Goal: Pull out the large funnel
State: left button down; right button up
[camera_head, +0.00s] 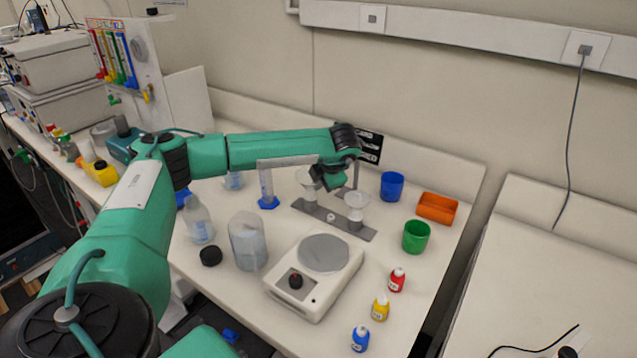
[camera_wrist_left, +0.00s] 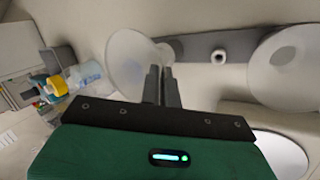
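A flat grey stand (camera_head: 362,232) with a vertical post stands at the back of the table and holds two pale, translucent funnels. The left funnel (camera_head: 306,178), which I take to be the large one, is partly hidden by my left gripper (camera_head: 322,186); it also shows in the left wrist view (camera_wrist_left: 128,52). The other funnel (camera_head: 357,200) sits at the stand's right and shows at the right of the wrist view (camera_wrist_left: 288,65). My left gripper's fingers (camera_wrist_left: 162,84) are close together at the left funnel's rim, seemingly with its edge between them. My right gripper is out of view.
Small dropper bottles (camera_head: 380,308) line the front right.

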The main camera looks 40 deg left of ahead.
pick_arm(q)
jog(key=shift+r, duration=0.45)
jog(key=shift+r+p, duration=0.3)
jog(key=shift+r, duration=0.15)
jog(key=shift+r, duration=0.25)
jog(key=shift+r, duration=0.35)
jog(key=shift+r+p, duration=0.1)
jog(key=shift+p, duration=0.2)
jog(key=shift+r+p, duration=0.55)
jog(key=shift+r, duration=0.85)
